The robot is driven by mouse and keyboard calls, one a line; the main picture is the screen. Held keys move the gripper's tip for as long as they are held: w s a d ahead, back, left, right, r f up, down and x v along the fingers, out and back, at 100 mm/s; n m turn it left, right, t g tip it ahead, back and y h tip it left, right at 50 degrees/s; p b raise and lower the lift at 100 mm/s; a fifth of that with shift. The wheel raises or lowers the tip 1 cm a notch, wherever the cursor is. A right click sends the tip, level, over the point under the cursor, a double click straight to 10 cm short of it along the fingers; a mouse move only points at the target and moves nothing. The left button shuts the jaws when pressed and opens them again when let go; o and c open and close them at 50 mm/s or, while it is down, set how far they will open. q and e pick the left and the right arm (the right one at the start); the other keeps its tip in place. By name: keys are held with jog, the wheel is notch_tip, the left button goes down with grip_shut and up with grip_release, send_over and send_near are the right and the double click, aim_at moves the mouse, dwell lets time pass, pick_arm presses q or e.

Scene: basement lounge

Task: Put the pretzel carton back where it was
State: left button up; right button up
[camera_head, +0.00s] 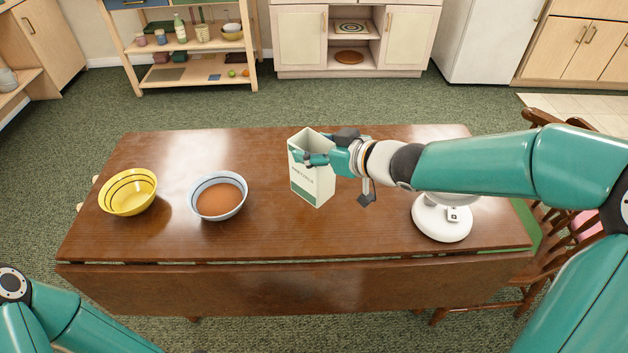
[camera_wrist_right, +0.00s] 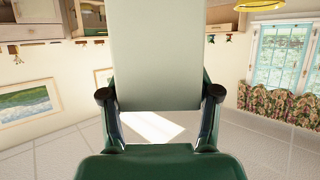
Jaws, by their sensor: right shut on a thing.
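The pretzel carton (camera_head: 312,182) is a tall, pale box with a green lower band, open at the top and upright. It is over the middle of the wooden table (camera_head: 270,240), to the right of the bowls. I cannot tell whether its bottom touches the tabletop. My right gripper (camera_head: 322,158) is shut on the upper part of the carton, reaching in from the right. In the right wrist view, a plain pale face of the carton (camera_wrist_right: 157,60) stands between the two fingers. Of my left arm only links show at the bottom left; its gripper is out of view.
A yellow bowl (camera_head: 128,192) and a pale blue bowl with brown contents (camera_head: 218,196) stand on the table's left. A white round-based object (camera_head: 441,218) stands at the right, partly hidden by my arm. A wooden chair (camera_head: 562,225) is at the right end. The front middle tabletop is clear.

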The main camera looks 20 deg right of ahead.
jog(key=shift+f+b, duration=1.15)
jog(key=shift+f, duration=1.65)
jog(key=o, duration=1.6)
